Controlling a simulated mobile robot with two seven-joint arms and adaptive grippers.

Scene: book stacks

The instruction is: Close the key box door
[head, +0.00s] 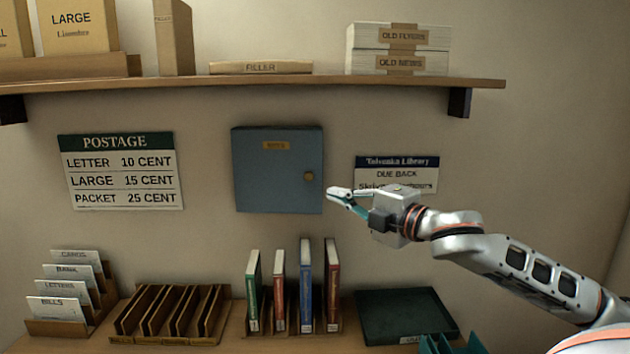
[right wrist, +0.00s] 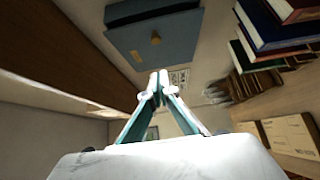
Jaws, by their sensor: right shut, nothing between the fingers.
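The key box (head: 278,185) is a blue-grey metal box on the wall with a small brass label and a round brass knob at the right of its door. In the head view its door lies over the box front and looks shut or nearly so; I cannot tell if a small gap remains. My right gripper (head: 335,193) is shut and empty, its tips just right of the box's lower right corner and below the knob. The right wrist view shows the closed fingertips (right wrist: 158,82), with the box door (right wrist: 170,52) and knob beyond them. My left gripper is out of view.
A wooden shelf (head: 250,84) with boxes and paper stacks runs above. A postage sign (head: 122,172) hangs left and a due-back sign (head: 396,165) right, partly behind my gripper. Upright books (head: 305,290), wooden racks (head: 170,312) and a green tray (head: 405,312) stand below.

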